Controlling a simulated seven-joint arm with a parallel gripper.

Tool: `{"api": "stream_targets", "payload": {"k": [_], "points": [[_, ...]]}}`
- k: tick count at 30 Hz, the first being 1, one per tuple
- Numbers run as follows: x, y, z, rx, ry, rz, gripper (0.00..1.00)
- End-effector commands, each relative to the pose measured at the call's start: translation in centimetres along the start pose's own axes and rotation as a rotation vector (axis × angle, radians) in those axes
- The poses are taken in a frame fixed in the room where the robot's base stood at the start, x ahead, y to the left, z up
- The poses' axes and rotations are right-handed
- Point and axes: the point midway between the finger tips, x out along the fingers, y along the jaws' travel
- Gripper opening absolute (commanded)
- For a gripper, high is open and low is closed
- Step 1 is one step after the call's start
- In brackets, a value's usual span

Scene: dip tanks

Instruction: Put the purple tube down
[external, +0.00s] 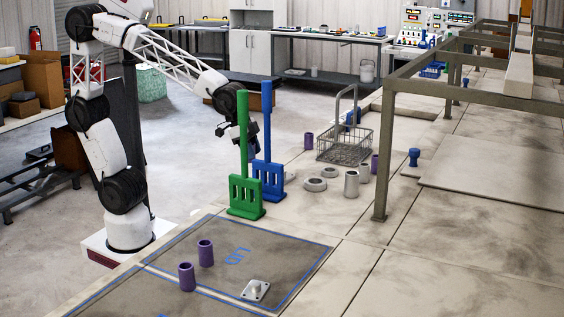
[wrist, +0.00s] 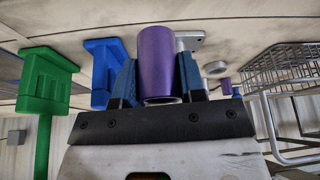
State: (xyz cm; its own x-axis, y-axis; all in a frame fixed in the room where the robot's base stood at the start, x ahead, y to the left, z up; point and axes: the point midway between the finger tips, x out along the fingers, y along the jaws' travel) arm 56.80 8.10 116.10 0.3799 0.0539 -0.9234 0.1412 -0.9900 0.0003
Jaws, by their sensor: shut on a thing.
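My gripper (wrist: 158,80) is shut on a purple tube (wrist: 157,60), with one blue finger on each side of it in the wrist view. In the external view my wrist is behind the green paddle, and the held tube cannot be made out there. Two other purple tubes stand upright on the blue-outlined dark area in front, one farther back (external: 205,253) and one nearer (external: 187,277). More purple tubes stand on the bench, one left of the wire basket (external: 308,141) and one right of it (external: 375,164).
A green paddle (external: 246,192) and a blue paddle (external: 268,178) stand upright close to my gripper. A wire basket (external: 345,147) with a tall handle, grey rings (external: 316,184) and cylinders (external: 351,184) are to the right. A metal frame (external: 382,160) stands beyond. A grey plate (external: 255,290) lies in front.

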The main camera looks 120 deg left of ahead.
Motion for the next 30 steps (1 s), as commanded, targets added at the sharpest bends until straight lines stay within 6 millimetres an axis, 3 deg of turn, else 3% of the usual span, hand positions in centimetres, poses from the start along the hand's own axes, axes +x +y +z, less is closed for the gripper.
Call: {"api": "stream_targets", "payload": {"k": [3,9,23,30], "points": [[0.2,-1.4,0.4,-0.029,0.000,-0.012,0.09],[0.4,-2.2,0.7,-0.048,-0.001,-0.020,0.09],[0.5,-2.3,0.5,-0.048,-0.001,-0.020,0.09],[1.4,-2.3,-1.1,-0.048,-0.003,-0.020,0.09]]}}
